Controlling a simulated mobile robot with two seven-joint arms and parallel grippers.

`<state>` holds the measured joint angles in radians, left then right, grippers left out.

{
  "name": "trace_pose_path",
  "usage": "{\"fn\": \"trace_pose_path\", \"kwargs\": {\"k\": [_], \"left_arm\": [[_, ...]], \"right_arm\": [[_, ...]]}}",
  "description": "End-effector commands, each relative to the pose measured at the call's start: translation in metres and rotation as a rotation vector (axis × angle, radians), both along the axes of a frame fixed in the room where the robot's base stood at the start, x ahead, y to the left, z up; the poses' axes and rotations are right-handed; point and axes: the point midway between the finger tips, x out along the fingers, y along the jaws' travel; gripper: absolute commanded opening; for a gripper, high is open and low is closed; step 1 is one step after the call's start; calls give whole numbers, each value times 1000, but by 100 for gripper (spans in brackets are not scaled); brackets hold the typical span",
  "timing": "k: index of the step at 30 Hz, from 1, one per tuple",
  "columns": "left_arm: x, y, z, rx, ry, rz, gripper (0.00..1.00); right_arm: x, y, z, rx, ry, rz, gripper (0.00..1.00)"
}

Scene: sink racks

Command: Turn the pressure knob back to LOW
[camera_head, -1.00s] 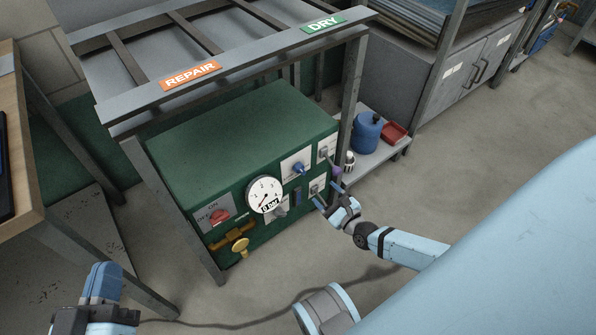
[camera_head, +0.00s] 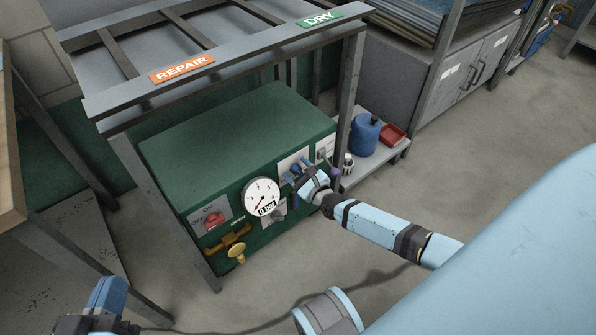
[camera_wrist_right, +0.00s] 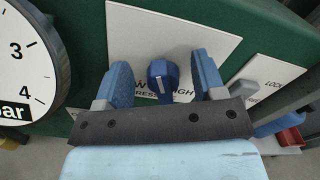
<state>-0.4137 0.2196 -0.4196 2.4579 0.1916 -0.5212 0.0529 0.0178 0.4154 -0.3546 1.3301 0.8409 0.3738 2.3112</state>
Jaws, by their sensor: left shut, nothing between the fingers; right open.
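The pressure knob (camera_wrist_right: 163,80) is blue and sits on a white plate in the right wrist view. The plate's label, partly covered, shows part of LOW, HIGH and PRESSURE. My right gripper (camera_wrist_right: 165,82) is open, with one blue finger on each side of the knob; I cannot tell whether either finger touches it. In the head view my right gripper (camera_head: 302,172) is at the front of the green box (camera_head: 235,135) and hides most of the knob. My left gripper (camera_head: 130,328) is only partly visible at the bottom left, shut and empty, away from the box.
The white gauge (camera_head: 262,197) beside the knob reads 0 bar. A LOCK plate (camera_wrist_right: 268,80) is to the right. The rack's leg (camera_head: 344,95) stands close at the right.

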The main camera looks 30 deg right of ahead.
Motion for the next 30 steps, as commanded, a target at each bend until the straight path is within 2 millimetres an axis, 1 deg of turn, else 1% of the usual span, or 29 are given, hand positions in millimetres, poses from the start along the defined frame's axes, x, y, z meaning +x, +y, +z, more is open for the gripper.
{"fn": "trace_pose_path", "kwargs": {"k": [1,2,3,5,6,8,15,20,26,30], "left_arm": [[0,0,0,0,0,0,0],[0,0,0,0,0,0,0],[0,0,0,0,0,0,0],[0,0,0,0,0,0,0],[0,0,0,0,0,0,0],[0,0,0,0,0,0,0],[0,0,0,0,0,0,0],[0,0,2,-2,-5,1,0],[0,0,7,-6,-13,4,0],[0,1,11,-13,-27,9,0]], "right_arm": [[0,0,0,0,0,0,63],[0,0,0,0,0,0,59],[0,0,0,0,0,0,49],[0,0,0,0,0,0,36],[0,0,0,0,0,0,26],[0,0,0,0,-1,0,14],[0,0,0,-12,-2,0,14],[0,1,0,-62,-5,0,14],[-1,3,-1,-191,-16,0,14],[-1,5,-2,-315,-26,0,14]]}}
